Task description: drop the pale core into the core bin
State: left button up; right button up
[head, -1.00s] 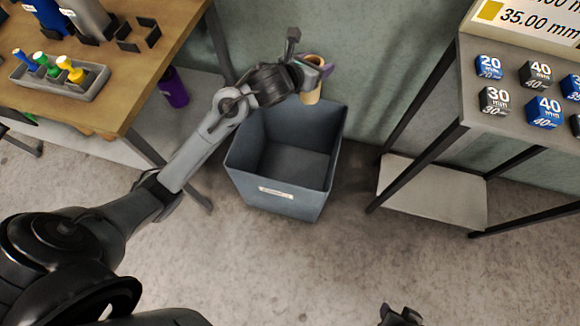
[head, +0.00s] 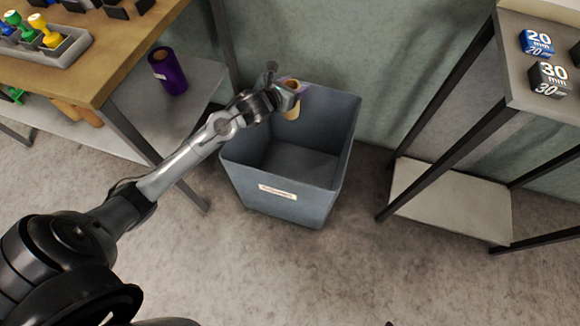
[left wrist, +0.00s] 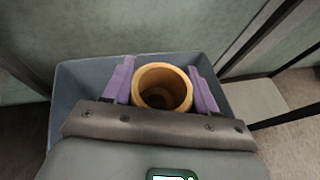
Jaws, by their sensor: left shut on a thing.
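The pale core (head: 292,110) is a short tan tube, held upright in my left gripper (head: 290,92). In the left wrist view the core (left wrist: 162,88) sits between the purple fingers of my left gripper (left wrist: 161,84), which is shut on it. The core bin (head: 279,190) is a grey-blue open box with a pale label on its front, standing on the floor. The core appears over the far part of the bin's opening. The bin's rim also shows around the gripper in the left wrist view (left wrist: 66,87). The bin's visible inside looks empty. My right gripper is out of view.
A wooden-topped table (head: 120,50) stands at the left, with a purple roll (head: 168,72) on its lower shelf. A rack (head: 555,110) with blue and black marked blocks stands at the right. A green curtain hangs behind the bin. The floor in front is clear.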

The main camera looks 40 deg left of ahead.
pick_arm(q)
jog(key=shift+f+b, duration=1.55)
jog(key=shift+f, duration=0.55)
jog(key=o, duration=1.4)
jog(key=shift+o, duration=0.2)
jog(key=shift+s+d+r+p, duration=0.1)
jog(key=shift+s+r+p, duration=0.3)
jog(key=shift+s, duration=0.1)
jog(key=p+v, duration=0.4)
jog(key=v, duration=0.5)
jog(key=shift+s, duration=0.4)
